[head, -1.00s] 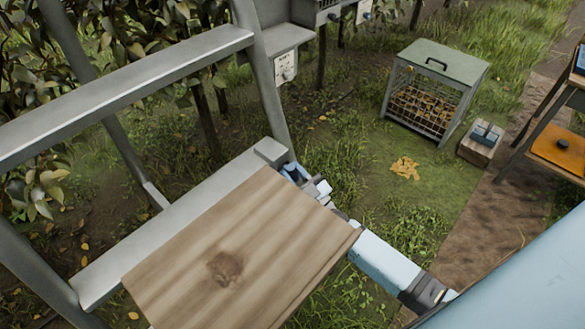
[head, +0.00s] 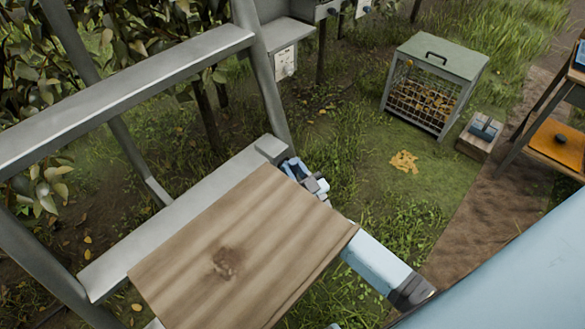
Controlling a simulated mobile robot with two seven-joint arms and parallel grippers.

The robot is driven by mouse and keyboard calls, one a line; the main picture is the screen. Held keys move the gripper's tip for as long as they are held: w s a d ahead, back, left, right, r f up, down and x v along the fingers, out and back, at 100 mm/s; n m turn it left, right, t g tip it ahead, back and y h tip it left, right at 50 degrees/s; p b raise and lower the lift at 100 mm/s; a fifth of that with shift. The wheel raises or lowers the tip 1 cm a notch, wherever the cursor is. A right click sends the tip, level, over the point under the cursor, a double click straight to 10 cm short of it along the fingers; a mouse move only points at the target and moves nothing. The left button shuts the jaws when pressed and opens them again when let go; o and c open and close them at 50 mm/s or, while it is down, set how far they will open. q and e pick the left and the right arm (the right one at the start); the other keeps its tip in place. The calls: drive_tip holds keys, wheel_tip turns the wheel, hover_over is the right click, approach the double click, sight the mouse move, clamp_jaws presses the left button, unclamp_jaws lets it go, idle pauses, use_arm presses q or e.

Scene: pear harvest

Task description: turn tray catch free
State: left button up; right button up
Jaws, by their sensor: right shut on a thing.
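A wooden tray (head: 240,250) lies tilted in the picture against a grey metal rail (head: 170,215) of the frame. My right gripper (head: 292,168) is at the tray's far right corner, beside the grey block (head: 271,149) at the rail's end. It is shut on a small part there, which I take to be the tray catch. The fingers and the tray edge hide most of that part, so its angle cannot be told. My right arm passes behind the tray's right edge. My left gripper is not in view.
A wire-fronted bin (head: 435,85) with a green lid stands on the grass at the back right. A small wooden box (head: 479,138) is beside it, and yellow leaves (head: 403,161) lie in front. A grey upright post (head: 262,80) rises close behind the gripper.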

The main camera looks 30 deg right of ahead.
drive_tip(key=o, duration=0.9)
drive_tip(key=shift+d, duration=0.1)
drive_tip(key=shift+s+f, duration=0.1)
drive_tip(key=b+v, duration=0.1)
drive_tip(key=v, duration=1.2)
drive_tip(key=shift+s, duration=0.25)
drive_tip(key=shift+f, duration=0.1)
